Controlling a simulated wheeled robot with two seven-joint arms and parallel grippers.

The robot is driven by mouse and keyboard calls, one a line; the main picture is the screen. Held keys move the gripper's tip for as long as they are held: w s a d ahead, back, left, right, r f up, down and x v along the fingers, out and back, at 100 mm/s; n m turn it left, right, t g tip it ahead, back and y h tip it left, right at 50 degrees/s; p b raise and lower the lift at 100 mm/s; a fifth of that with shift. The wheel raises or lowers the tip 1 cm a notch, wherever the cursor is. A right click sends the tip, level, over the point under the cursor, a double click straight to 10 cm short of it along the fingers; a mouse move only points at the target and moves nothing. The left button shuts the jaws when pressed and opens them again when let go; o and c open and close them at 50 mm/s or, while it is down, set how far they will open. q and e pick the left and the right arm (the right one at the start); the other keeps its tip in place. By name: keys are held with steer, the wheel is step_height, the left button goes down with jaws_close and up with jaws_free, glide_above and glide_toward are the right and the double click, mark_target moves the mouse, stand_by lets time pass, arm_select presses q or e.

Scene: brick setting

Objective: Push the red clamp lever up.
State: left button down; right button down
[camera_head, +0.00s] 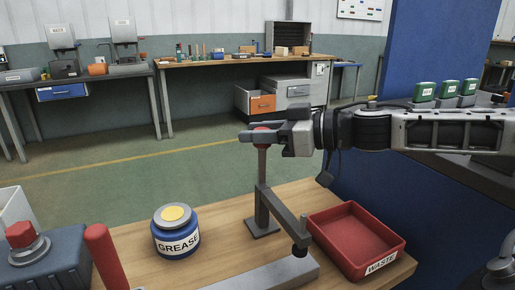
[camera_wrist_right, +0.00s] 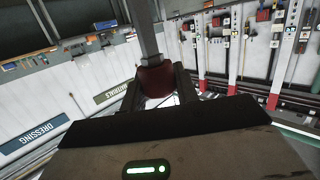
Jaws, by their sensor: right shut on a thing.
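The clamp lever (camera_head: 262,165) is a grey bar that stands upright above the wooden bench, with a red knob at its top, mostly hidden by the gripper in the head view. My right gripper (camera_head: 262,133) comes in level from the right and is shut on the red knob. In the right wrist view the dark red knob (camera_wrist_right: 157,79) sits between the two fingers, with the grey bar (camera_wrist_right: 145,28) running away from it toward the top edge. The clamp's grey base arm (camera_head: 280,215) slopes down to the bench. My left gripper is not in view.
A red waste tray (camera_head: 392,244) is right of the clamp. A blue grease tin (camera_head: 175,245) is left of it. A red handle (camera_head: 103,257) and a dark box with a red button (camera_head: 20,234) stand at the front left. A blue panel (camera_head: 420,50) rises behind my right arm.

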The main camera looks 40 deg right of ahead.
steer(key=shift+d+f, duration=0.15)
steer(key=shift+d, duration=0.05)
steer(key=c, duration=1.4)
jaws_free()
steer(key=o, duration=0.4)
steer(key=shift+s+d, duration=0.1)
steer(key=shift+s, duration=0.25)
steer(key=shift+c, duration=0.2)
steer(key=shift+w, duration=0.15)
steer(key=shift+a, duration=0.2)
